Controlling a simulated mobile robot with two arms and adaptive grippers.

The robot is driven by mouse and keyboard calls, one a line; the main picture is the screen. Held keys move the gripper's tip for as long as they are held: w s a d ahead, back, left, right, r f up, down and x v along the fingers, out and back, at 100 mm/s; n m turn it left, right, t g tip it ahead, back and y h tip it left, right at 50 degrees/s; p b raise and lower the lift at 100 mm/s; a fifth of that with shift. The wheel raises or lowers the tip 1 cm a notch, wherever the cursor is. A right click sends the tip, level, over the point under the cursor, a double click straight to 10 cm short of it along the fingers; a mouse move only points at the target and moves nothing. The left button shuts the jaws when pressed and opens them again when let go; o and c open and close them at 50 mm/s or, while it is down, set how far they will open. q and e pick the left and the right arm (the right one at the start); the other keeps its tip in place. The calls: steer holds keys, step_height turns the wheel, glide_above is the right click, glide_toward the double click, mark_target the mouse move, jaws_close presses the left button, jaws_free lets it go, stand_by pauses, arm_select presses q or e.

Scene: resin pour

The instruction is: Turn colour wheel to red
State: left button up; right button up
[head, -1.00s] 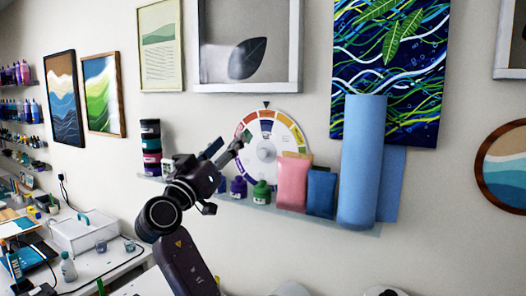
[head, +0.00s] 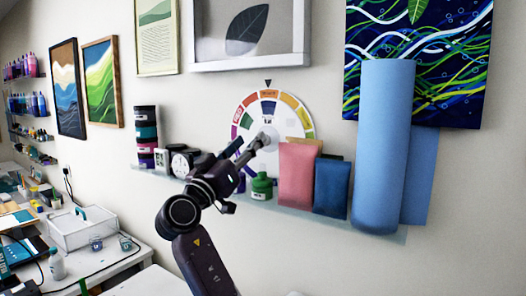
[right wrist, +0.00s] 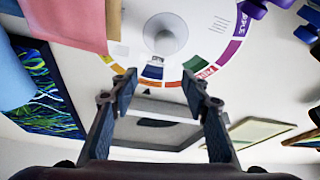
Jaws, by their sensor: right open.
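The colour wheel (head: 296,122) is a white disc with a ring of coloured segments, upright against the wall. A small black pointer (head: 268,82) sits above its top, with an orange segment below it. A red segment is to the left of the top. My right gripper (head: 262,140) is in front of the wheel's middle and hides part of its lower left. In the right wrist view, the wheel (right wrist: 195,30) appears upside down, with its grey hub (right wrist: 165,35) beyond my open, empty fingers (right wrist: 160,90). Contact with the wheel cannot be told. My left gripper is not in view.
A wall shelf (head: 300,215) below the wheel holds a green bottle (head: 261,187), a pink pouch (head: 298,172), a blue pouch (head: 332,187) and a tall blue roll (head: 383,150). Stacked jars (head: 146,135) stand at its left end. Framed pictures hang above.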

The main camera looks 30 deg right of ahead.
steer(key=w+d, duration=0.1)
steer(key=d, duration=0.1)
steer(key=w+d+p, duration=0.1)
steer(key=d, duration=0.1)
steer(key=w+d+p, duration=0.1)
steer(key=d, duration=0.2)
steer(key=shift+w+f, duration=0.15)
steer(key=shift+w, duration=0.15)
steer(key=shift+a, duration=0.1)
steer(key=shift+c, duration=0.7)
jaws_close()
